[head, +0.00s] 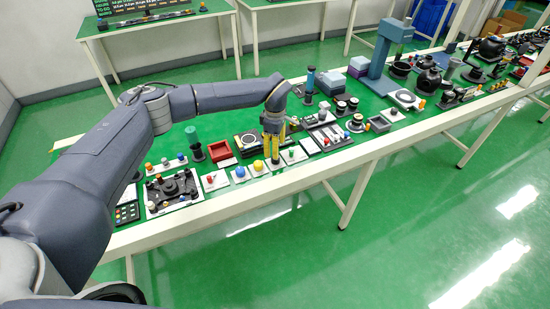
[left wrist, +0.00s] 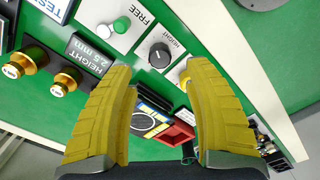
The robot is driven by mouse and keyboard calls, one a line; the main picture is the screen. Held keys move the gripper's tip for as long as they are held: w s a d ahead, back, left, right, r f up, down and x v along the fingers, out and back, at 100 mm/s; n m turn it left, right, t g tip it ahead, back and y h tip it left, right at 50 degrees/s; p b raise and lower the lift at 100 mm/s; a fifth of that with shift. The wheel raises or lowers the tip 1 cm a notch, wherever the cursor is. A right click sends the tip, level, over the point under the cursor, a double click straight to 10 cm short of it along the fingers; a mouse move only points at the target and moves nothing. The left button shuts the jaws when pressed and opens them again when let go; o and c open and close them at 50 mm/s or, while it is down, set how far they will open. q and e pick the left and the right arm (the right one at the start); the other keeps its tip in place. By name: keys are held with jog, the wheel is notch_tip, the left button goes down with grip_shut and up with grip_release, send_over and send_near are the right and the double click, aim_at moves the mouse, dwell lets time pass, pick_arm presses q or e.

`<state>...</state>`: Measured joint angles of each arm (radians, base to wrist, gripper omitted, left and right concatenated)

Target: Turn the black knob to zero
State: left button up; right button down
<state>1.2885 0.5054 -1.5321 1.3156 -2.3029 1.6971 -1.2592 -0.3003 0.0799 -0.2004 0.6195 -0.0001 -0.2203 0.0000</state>
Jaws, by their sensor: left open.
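The black knob (left wrist: 159,55) sits on a white plate labelled HEIGHT, seen in the left wrist view above the gap between my fingers. A small light mark shows on its top, but its exact setting is too small to read. My left gripper (left wrist: 165,85) has two yellow ribbed fingers spread wide with nothing between them. In the head view the left gripper (head: 272,150) points down over the row of small control plates, and it hides most of the black knob there.
A green knob (left wrist: 122,24) on a plate marked FREE and a yellow button (left wrist: 185,80) flank the black knob. Brass-coloured knobs (left wrist: 65,82) and a HEIGHT 2.5 mm display (left wrist: 90,52) are nearby. A red tray (head: 221,152) stands left of the gripper in the head view.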

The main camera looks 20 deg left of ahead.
pick_arm(q)
jog(key=shift+f, duration=3)
grip_shut()
